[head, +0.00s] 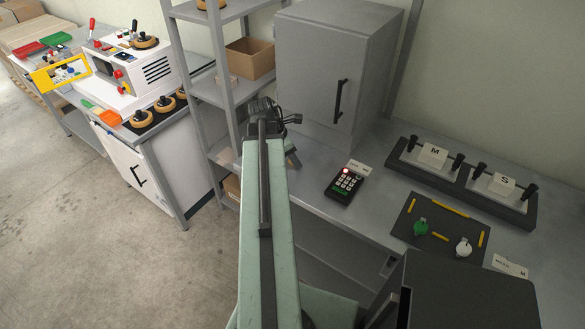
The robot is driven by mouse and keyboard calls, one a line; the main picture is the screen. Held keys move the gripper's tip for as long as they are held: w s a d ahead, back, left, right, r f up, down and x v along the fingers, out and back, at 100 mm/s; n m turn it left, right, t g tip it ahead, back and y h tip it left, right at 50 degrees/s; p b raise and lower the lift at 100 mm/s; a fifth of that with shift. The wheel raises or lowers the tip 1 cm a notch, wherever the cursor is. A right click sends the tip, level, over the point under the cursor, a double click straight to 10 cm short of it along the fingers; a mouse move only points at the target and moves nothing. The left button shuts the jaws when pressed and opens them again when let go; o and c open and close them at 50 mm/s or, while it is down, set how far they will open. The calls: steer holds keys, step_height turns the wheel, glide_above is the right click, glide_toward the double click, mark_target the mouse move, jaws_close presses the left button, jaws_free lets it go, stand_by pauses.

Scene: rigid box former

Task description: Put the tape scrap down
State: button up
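My gripper (272,112) is a small dark shape at the far end of my pale green arm, in front of the grey shelf rack and just left of the grey cabinet. My own arm hides much of it, and I cannot make out whether its fingers are apart or closed. I see no tape scrap that I can pick out. If one is at the gripper, it is hidden or too small to tell.
A grey bench (378,213) carries a grey cabinet (330,70), a black keypad (345,186) with a red light, and blocks marked M and S. A dark mat (440,236) holds green and white knobs. A white machine (135,70) stands left. Floor at left is clear.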

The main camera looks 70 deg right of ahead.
steer(key=shift+r, duration=0.1)
jaws_close()
step_height(320, 180, up, 10)
steer(key=p, duration=1)
